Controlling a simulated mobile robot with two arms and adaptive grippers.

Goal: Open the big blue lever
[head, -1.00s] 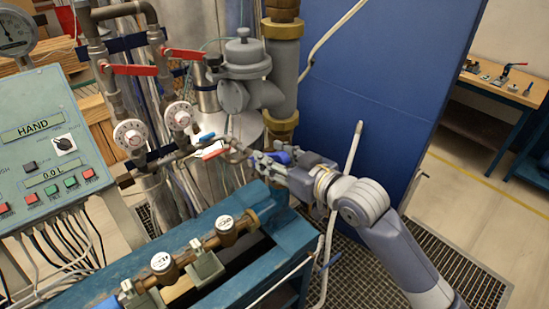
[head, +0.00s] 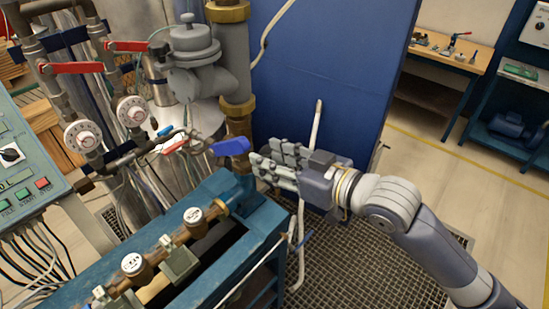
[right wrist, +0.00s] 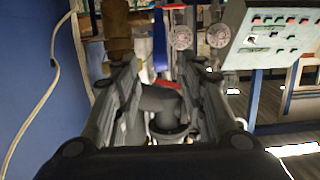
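The big blue lever (head: 230,147) sits on the pipe run near the base of the thick vertical pipe in the head view, its handle pointing right toward my right gripper. My right gripper (head: 262,158) is just to the right of the lever's end, apart from it and empty. In the right wrist view the blue lever (right wrist: 159,38) shows upright beyond the gap between the spread fingers of the gripper (right wrist: 160,68). My left gripper is not in view.
Two red levers (head: 75,68) and dial meters (head: 82,136) stand left of the blue lever. A small red-handled valve (head: 175,146) is close beside it. A blue bench (head: 225,190) lies below, and a blue panel (head: 325,80) stands behind. Open grated floor (head: 350,260) is at right.

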